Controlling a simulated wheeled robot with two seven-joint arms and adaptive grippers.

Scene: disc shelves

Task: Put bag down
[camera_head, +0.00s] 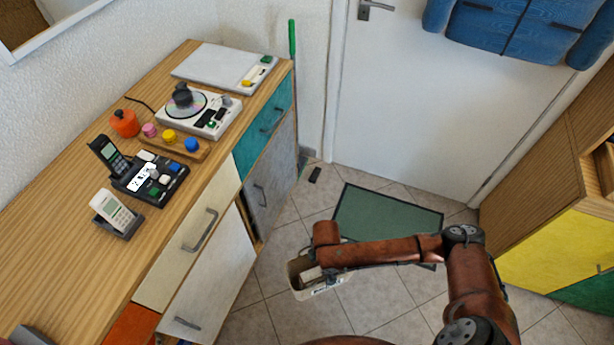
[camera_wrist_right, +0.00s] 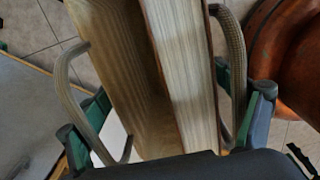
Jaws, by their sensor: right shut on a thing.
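The bag (camera_head: 303,285) is a small pale, open-topped carrier in the head view, with dark marks on its front. It hangs below my right gripper (camera_head: 326,262), over the tiled floor beside the cabinet. In the right wrist view the bag (camera_wrist_right: 185,70) fills the middle, with wood-grained walls and a loop handle on each side. The green and dark fingers of my right gripper (camera_wrist_right: 172,112) are on either side of it, at the handles. The exact contact is partly hidden. My left gripper is not in view.
A wooden-topped cabinet (camera_head: 210,178) with phones, a disc player (camera_head: 195,112) and a white device stands left. A green mat (camera_head: 385,215) lies before the white door (camera_head: 430,100). A yellow-fronted cabinet (camera_head: 555,250) stands right. Some tile floor (camera_head: 260,325) is clear.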

